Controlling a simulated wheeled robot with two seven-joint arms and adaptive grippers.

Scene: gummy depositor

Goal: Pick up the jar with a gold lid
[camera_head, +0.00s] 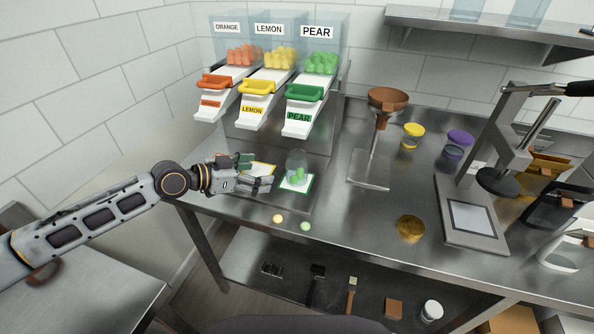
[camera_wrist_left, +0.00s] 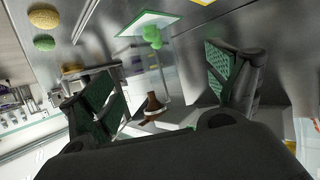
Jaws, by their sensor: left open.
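A clear jar (camera_head: 297,158) with green gummies in it stands on a green-bordered card; I see no lid on it. A gold, round, lid-like piece (camera_head: 410,228) lies on the table at centre right. A jar with a yellow lid (camera_head: 413,130) stands further back. My left gripper (camera_head: 266,174) is open just left of the clear jar, its fingers pointing at it. In the left wrist view, green gummies (camera_wrist_left: 152,36) show ahead between the open fingers (camera_wrist_left: 170,85). The clear jar wall is hard to make out there. My right gripper is not in view.
A yellow-bordered card (camera_head: 262,168) lies beside the gripper. Yellow and green balls (camera_head: 278,218) lie near the front edge. Gummy dispensers (camera_head: 304,93) stand behind. A funnel stand (camera_head: 386,100), a purple-lidded jar (camera_head: 458,139) and a press (camera_head: 475,222) occupy the right.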

